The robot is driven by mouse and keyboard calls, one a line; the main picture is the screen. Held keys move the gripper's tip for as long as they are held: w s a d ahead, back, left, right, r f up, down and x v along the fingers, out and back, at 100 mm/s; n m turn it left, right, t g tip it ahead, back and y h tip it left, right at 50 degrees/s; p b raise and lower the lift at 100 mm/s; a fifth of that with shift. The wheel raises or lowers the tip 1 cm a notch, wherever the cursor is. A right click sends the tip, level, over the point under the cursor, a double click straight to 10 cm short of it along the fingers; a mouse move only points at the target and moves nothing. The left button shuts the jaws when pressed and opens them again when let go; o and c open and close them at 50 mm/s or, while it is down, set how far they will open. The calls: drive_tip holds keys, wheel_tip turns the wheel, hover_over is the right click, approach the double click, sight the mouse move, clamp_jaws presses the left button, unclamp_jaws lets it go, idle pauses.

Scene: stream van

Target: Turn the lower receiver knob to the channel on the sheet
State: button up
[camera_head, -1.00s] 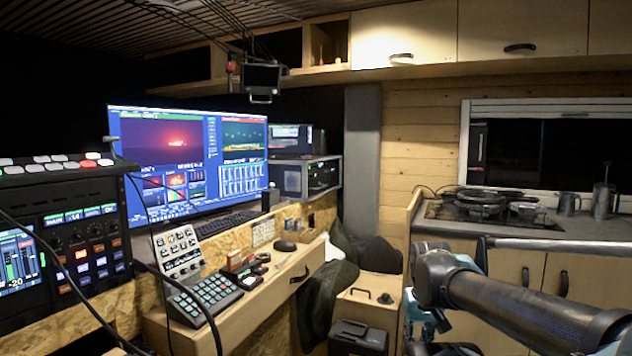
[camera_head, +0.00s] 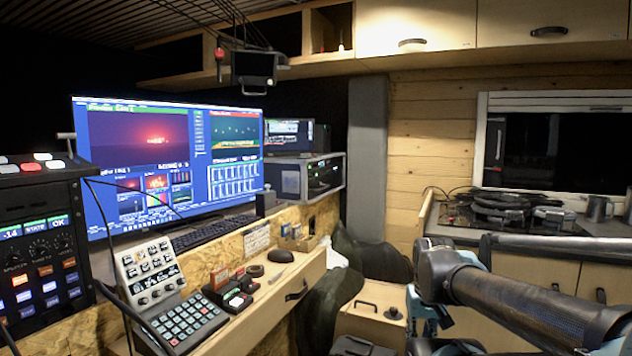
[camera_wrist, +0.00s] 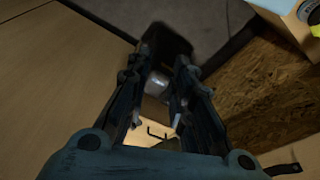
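A grey equipment rack (camera_head: 335,173) stands at the far end of the desk, right of the big monitor. Dark units with small lit marks show in its front, but the receiver knobs are too small to tell apart. A small pale sheet with a printed grid (camera_head: 256,241) is on the chipboard panel behind the desk; its writing is not readable, and I cannot tell if it is the channel sheet. My gripper (camera_wrist: 161,85) is open and empty in the wrist view, its fingers pointing toward the floor area. It is apart from the rack.
A wooden desk (camera_head: 262,312) with a keypad (camera_head: 187,322), a mixer panel (camera_head: 150,270) and a mouse (camera_head: 281,256) runs along the left. A dark draped seat (camera_head: 372,252) and a wooden box (camera_head: 372,318) stand below the rack.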

drive_tip(key=w+a+r+n+y, duration=0.1)
drive_tip(key=w+a+r+y, duration=0.2)
drive_tip(key=w+a+r, duration=0.5)
drive_tip(key=w+a+r+n+t+y, duration=0.1)
drive_tip(key=w+a+r+y, duration=0.15)
drive_tip(key=w+r, duration=0.7)
drive_tip(key=w+a+r+y, duration=0.4)
drive_tip(key=w+a, duration=0.1)
drive_tip(key=w, duration=0.7)
drive_tip(key=n+t+y, duration=0.2)
drive_tip(key=t+y, duration=0.1)
drive_tip(key=y, duration=0.5)
approach(311, 176)
drive_tip(key=x, duration=0.8)
drive_tip(key=shift+w, duration=0.45)
drive_tip(key=shift+d+f+h, duration=0.1)
drive_tip(key=shift+h, duration=0.15)
clamp_jaws()
